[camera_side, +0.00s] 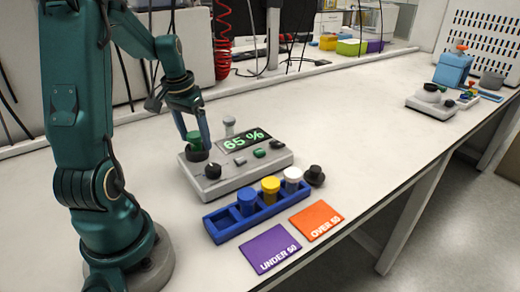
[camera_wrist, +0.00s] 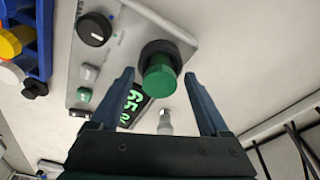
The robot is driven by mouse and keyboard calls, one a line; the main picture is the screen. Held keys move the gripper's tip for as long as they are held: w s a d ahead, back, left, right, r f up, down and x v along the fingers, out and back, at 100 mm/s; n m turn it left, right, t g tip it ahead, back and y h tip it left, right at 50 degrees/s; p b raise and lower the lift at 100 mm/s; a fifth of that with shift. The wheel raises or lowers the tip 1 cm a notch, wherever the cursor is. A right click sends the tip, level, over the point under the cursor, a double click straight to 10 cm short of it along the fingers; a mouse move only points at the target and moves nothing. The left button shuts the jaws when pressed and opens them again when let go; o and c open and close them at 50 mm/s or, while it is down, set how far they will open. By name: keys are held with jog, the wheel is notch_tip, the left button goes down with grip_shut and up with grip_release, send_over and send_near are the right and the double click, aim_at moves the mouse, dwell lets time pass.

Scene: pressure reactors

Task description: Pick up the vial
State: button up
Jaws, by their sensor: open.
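A green-capped vial (camera_side: 194,140) stands in the dark round holder of a grey reactor box (camera_side: 215,188) with a display reading 65%. In the wrist view its green top (camera_wrist: 159,78) shows between and slightly ahead of my fingertips. My gripper (camera_side: 193,133) is above the holder, pointing down, its fingers open on either side of the green cap. In the wrist view the gripper (camera_wrist: 160,75) has a visible gap between each finger and the cap. The vial's lower part is hidden in the holder.
A blue rack (camera_side: 230,230) in front holds blue-, yellow- and white-capped vials. A purple "UNDER 50" mat (camera_side: 270,249) and an orange "OVER 50" mat (camera_side: 316,220) lie beside it. A grey-capped item (camera_side: 229,125) stands behind the box. The table's middle is clear.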

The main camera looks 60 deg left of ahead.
grip_shut()
